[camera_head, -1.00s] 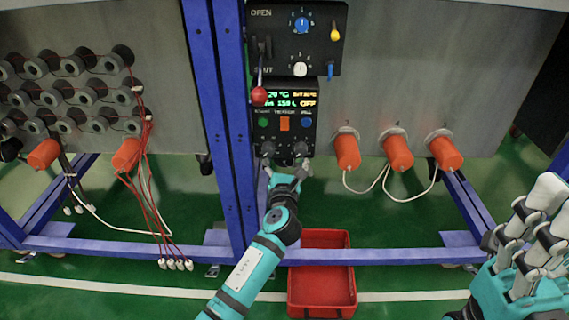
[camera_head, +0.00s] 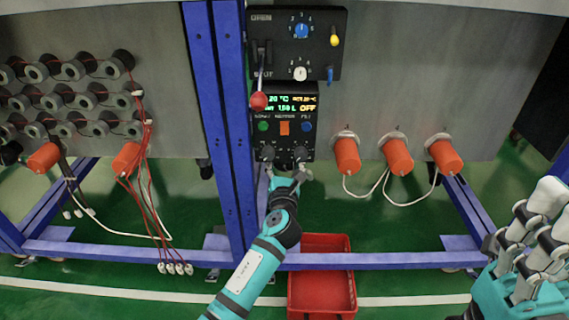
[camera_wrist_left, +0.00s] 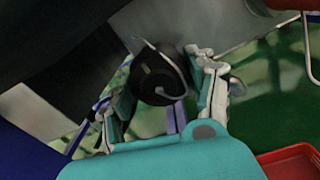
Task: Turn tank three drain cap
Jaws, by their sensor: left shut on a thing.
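My left gripper (camera_head: 286,166) reaches up under the black control box (camera_head: 285,118), with its fingers at the box's lower edge. In the left wrist view, the left gripper (camera_wrist_left: 160,88) is shut around a black round cap (camera_wrist_left: 155,72) with a pale rim strip, one finger on each side.
A blue post (camera_head: 222,110) stands close left of my left gripper. A blue crossbar (camera_head: 390,257) and a red bin (camera_head: 322,243) lie below it. White cords loop under the orange caps. Red wires hang at left.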

